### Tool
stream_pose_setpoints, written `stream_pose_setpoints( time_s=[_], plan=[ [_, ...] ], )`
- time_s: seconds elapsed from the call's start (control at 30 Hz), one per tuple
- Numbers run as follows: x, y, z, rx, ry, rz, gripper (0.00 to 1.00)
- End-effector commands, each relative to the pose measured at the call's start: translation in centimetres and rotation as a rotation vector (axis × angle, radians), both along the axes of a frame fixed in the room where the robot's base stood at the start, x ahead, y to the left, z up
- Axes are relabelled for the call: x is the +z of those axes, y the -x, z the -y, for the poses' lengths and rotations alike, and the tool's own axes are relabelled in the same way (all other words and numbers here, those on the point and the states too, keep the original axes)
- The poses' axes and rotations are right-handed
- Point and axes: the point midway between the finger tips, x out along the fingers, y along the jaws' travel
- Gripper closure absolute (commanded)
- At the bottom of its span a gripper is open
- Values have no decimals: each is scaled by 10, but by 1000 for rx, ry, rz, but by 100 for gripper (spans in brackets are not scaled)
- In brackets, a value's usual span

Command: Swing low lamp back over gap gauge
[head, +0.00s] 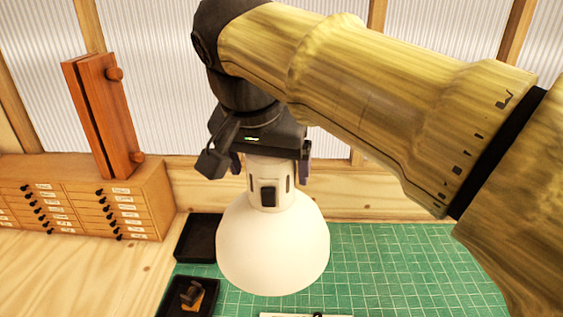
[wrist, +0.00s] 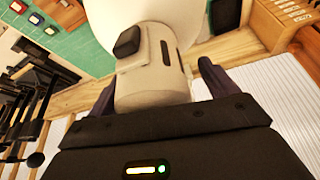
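The lamp has a white dome shade (head: 273,245) and a cream neck (head: 268,185) with a dark switch; its shade hangs low over the green mat. The neck also shows close up in the wrist view (wrist: 150,75). My gripper (head: 271,172) is above the shade, with its dark fingers on either side of the neck. In the wrist view a gap shows between the right finger and the neck, so the fingers look open around it. A pale strip with a dark knob (head: 306,315) is cut off at the bottom edge; I cannot tell whether it is the gap gauge.
A green gridded mat (head: 410,265) covers the right of the bench. Two black trays stand left of the shade; the front one (head: 205,305) holds a small dark and brown piece. A drawer cabinet (head: 90,200) with a reddish wooden piece (head: 103,115) on top stands left.

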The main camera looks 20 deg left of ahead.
Motion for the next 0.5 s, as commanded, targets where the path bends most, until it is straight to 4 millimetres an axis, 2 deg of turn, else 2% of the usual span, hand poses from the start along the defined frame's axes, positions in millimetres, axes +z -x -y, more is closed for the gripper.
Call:
stream_pose_setpoints(
  time_s=[0.3,0.5],
  plan=[
    [0,1,1,1,4,-4,15],
    [14,7,1,2,4,-3,15]
  ],
)
